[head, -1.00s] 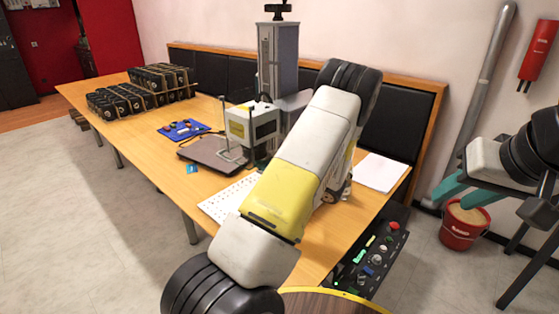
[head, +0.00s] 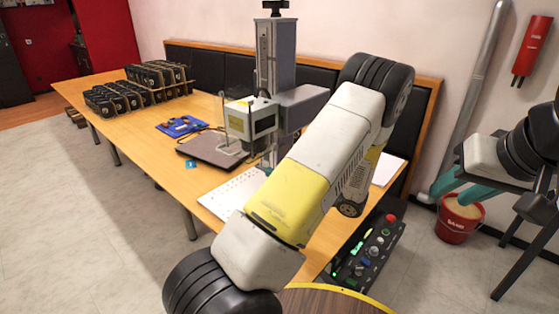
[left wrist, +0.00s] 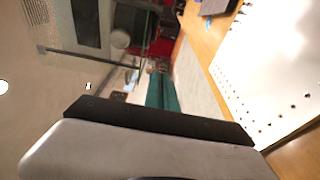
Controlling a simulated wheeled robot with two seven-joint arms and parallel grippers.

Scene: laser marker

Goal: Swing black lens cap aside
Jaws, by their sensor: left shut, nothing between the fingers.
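The laser marker stands on the wooden table, with a grey column (head: 276,62) and a white, yellow-labelled box (head: 250,119) beside it. I cannot make out the black lens cap in either current view. My left arm crosses in front of the table and covers part of the marker's right side. My right gripper (head: 447,189) is open and empty at the right, away from the table.
The perforated board also lies in front of the marker (head: 228,195). A dark flat plate (head: 206,148), a blue tray (head: 182,126) and racks of black parts (head: 118,98) are further left. A button panel (head: 368,250) is at the table's right end. A red bucket (head: 459,218) stands beyond.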

